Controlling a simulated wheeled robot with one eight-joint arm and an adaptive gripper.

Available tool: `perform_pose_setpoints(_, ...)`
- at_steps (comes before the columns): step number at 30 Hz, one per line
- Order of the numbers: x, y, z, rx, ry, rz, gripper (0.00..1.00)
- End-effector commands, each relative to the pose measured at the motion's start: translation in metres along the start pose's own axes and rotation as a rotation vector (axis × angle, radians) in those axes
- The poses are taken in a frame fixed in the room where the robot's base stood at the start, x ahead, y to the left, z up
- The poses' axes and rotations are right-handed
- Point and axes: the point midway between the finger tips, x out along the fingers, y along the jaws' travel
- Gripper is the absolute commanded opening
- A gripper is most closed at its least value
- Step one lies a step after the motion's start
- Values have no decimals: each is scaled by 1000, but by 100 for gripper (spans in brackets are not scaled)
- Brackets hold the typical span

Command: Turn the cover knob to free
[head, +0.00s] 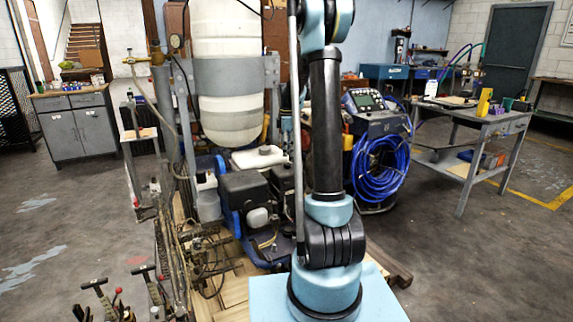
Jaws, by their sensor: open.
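The line striper (248,196) stands just behind my arm, left of centre. It has a dark boxy engine or motor unit with blue parts. A large white tank (228,70) with a grey band rises above it. I cannot make out the cover knob; it is too small to tell or hidden, and my arm covers part of the machine's right side. My arm stands upright in front and leaves the picture at the top. My gripper is not in view, so its place relative to the knob does not show.
Levers (140,285) and hoses (205,250) crowd the lower left. A machine with a coiled blue hose (380,170) stands behind my arm at right. A grey workbench (478,125) is farther right, a grey cabinet (78,128) at left. Floor at lower right is clear.

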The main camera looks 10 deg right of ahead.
Motion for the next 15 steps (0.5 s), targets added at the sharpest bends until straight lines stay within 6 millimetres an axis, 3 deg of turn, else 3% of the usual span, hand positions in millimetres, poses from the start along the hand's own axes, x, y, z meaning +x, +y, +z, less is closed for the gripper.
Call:
perform_pose_setpoints(6,37,0,0,0,0,0,50)
perform_pose_setpoints(15,64,0,0,0,0,0,50)
